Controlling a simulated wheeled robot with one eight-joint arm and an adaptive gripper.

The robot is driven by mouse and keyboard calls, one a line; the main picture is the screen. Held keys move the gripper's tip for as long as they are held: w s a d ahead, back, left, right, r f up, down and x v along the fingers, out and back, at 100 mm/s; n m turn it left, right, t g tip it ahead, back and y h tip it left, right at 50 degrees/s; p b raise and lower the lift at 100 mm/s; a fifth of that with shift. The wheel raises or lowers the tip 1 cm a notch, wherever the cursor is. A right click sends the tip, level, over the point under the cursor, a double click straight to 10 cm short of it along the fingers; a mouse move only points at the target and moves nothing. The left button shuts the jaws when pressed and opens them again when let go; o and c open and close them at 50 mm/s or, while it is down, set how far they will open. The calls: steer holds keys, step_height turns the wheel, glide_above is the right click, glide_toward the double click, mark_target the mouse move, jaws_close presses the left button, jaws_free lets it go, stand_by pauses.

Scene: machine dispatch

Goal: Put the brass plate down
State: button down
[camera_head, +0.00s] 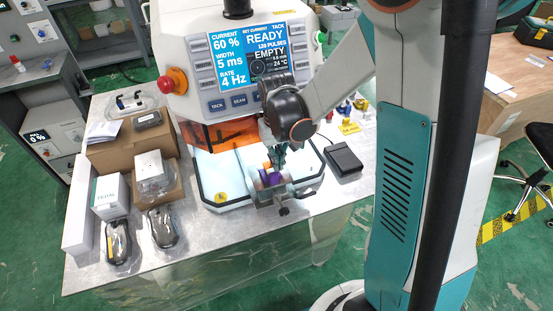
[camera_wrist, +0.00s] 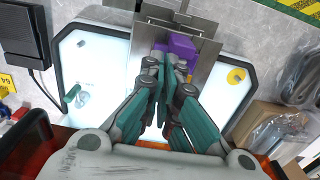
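My gripper (camera_head: 277,162) reaches down over a small metal fixture (camera_head: 272,191) at the front edge of the machine's white lit bed. In the wrist view its teal fingers (camera_wrist: 167,68) come close together, right beside purple blocks (camera_wrist: 181,46) on the fixture. The purple also shows in the head view (camera_head: 270,178). A small orange patch shows by the fingertips in the head view; I cannot tell what it is. I cannot make out the brass plate for certain; the fingers hide the space between them, so I cannot tell whether they hold it.
The machine's screen (camera_head: 252,58) reads READY and EMPTY. A black pedal (camera_head: 343,158) lies right of the bed. Cardboard boxes (camera_head: 113,156) and bagged parts (camera_head: 163,227) fill the table's left side. A yellow disc (camera_head: 221,197) sits on the bed's front left corner.

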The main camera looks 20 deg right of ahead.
steer(key=shift+s+f+b, duration=0.2)
steer(key=shift+f+b, duration=0.3)
steer(key=shift+f, duration=0.05)
steer(key=c, duration=1.8)
jaws_free()
steer(key=shift+w+d+f, duration=0.15)
steer(key=shift+w, duration=0.15)
steer(key=shift+s, duration=0.1)
steer(key=shift+r, duration=0.25)
